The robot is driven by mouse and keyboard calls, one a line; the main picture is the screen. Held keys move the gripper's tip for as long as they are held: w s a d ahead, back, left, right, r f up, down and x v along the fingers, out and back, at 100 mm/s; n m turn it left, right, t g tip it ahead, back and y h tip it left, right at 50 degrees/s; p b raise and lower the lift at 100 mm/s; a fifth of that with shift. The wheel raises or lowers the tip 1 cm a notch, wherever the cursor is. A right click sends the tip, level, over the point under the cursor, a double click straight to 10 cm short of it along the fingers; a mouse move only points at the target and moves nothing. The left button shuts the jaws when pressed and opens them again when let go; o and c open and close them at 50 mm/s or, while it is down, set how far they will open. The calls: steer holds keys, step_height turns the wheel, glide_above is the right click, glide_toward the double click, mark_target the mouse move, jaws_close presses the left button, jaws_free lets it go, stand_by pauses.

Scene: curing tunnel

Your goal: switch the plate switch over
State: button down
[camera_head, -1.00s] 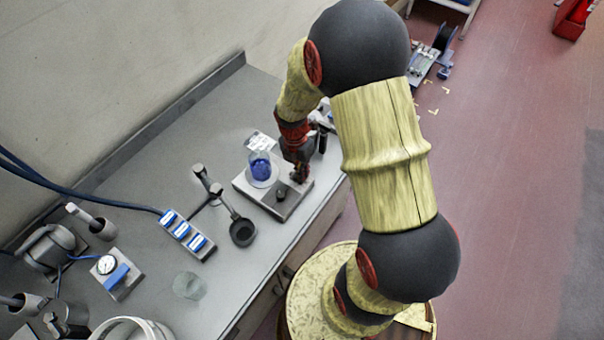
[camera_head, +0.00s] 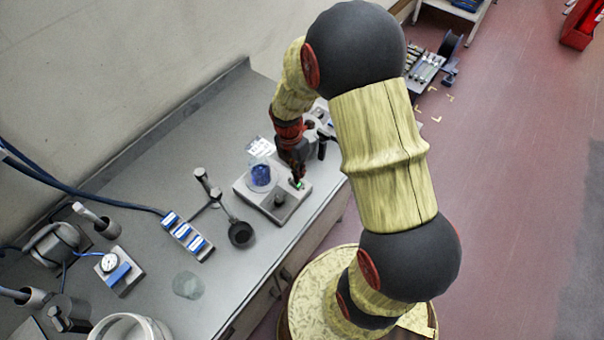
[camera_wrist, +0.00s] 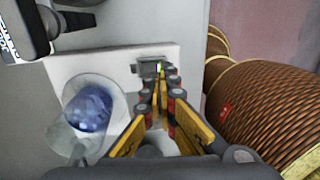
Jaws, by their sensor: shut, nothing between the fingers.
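The hot plate (camera_head: 262,205) is a pale flat box on the bench, and it also shows in the wrist view (camera_wrist: 85,66). A glass beaker with blue contents (camera_head: 260,176) stands on it, left of my gripper in the wrist view (camera_wrist: 90,108). The plate switch (camera_head: 299,184) is on the plate's top near its edge and shows a bright green patch. In the wrist view the switch (camera_wrist: 148,69) is a small grey housing, partly hidden by the fingertips. My gripper (camera_wrist: 163,78) is shut and empty, its tips at the switch; contact cannot be told.
A dark knob (camera_head: 279,199) stands on the plate. Left of the plate are a stand with a ring (camera_head: 241,232), a blue-and-white power strip (camera_head: 187,236) and a glass dish (camera_head: 187,285). A dark device (camera_wrist: 25,25) is near the plate in the wrist view.

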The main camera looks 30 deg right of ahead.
step_height(320, 180, up, 11)
steer(key=s, duration=0.1)
steer(key=shift+s+d+p, duration=0.15)
steer(key=shift+d+p, duration=0.1)
steer(key=shift+p, duration=0.2)
steer(key=s+a+r+m+t+b, duration=0.3)
steer(key=s+a+r+m+b, duration=0.2)
steer(key=m, duration=0.6)
steer(key=s+a+r+m+t+b, duration=0.4)
steer(key=s+r+m, duration=0.4)
steer(key=m, duration=0.3)
steer(key=shift+s+a+b, duration=0.3)
steer(key=shift+a+b, duration=0.05)
steer(key=shift+b, duration=0.2)
